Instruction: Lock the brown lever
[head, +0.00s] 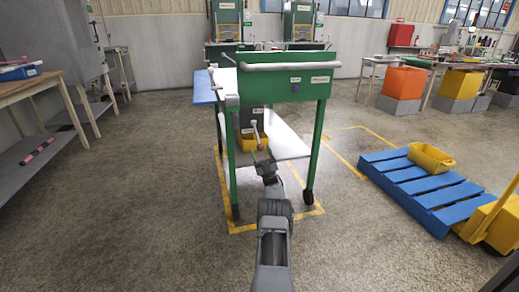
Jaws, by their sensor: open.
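No brown lever can be made out clearly in the head view. A green cart (281,83) with a grey push handle stands ahead of me. A small purple knob (295,88) sits on its front panel. A grey bracket (232,101) is at the panel's left corner. Under the panel, a dark unit (249,117) with an orange-yellow base stands on the lower shelf, with a thin light rod (255,131) before it. My gripper (264,155) is open and empty, in front of the shelf, and hides part of the unit's base.
The cart's lower shelf (289,146) is pale. A blue pallet (415,185) with a yellow bin (431,157) lies at right, beside a yellow pallet truck (490,222). A wooden workbench (30,88) stands at left. The floor between bench and cart is clear.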

